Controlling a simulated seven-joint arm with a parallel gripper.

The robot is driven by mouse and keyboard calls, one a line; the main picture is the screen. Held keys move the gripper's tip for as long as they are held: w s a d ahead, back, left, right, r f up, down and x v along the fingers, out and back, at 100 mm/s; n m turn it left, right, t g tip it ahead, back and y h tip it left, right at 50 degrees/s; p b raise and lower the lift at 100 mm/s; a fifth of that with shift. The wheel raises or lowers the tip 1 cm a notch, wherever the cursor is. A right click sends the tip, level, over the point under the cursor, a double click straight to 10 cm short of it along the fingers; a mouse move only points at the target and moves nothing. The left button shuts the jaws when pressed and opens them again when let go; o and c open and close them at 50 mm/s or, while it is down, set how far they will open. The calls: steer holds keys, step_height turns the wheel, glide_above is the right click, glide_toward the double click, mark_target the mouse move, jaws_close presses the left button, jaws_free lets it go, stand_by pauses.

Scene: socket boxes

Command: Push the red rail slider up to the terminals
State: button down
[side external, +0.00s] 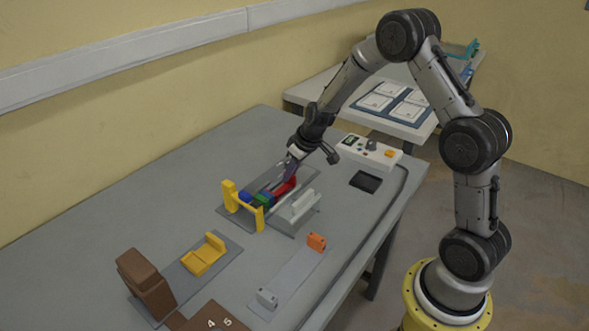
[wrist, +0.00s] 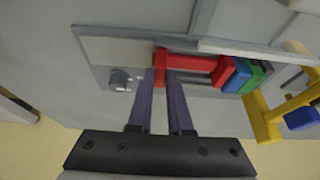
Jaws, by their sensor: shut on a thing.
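The red rail slider (side external: 286,187) lies on the rail plate at the middle of the table. In the wrist view the slider (wrist: 190,62) runs left to right, with a red upright at its left end. My gripper (side external: 287,170) comes down on that end; its two purple fingers (wrist: 162,85) are shut on the red upright. The terminals are a green block (side external: 262,201) and blue block (side external: 245,196) near the yellow frame (side external: 243,204). In the wrist view the slider's right end is close to a blue block (wrist: 238,74) and a green block (wrist: 256,76); contact is unclear.
A grey raised fixture (side external: 296,208) stands close beside the rail. A control box (side external: 370,150) is at the back right. Table in front of the yellow frame is partly clear.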

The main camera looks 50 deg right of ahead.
steer(key=c, duration=0.8)
jaws_free()
steer(key=shift+c, duration=0.2)
steer(key=shift+r, duration=0.15)
steer(key=v, duration=1.3)
steer(key=shift+s+r, duration=0.2)
steer(key=s+a+r+n+t, duration=0.2)
steer(key=s+a+r+t, duration=0.1)
steer(key=s+a+r, duration=0.85)
steer(key=s+f+m+g, duration=0.1)
steer(key=s+f+m, duration=0.1)
steer(key=s, duration=1.2)
steer(key=shift+s+a+f+g, duration=0.2)
steer(key=shift+f+g, duration=0.2)
steer(key=shift+f, duration=0.45)
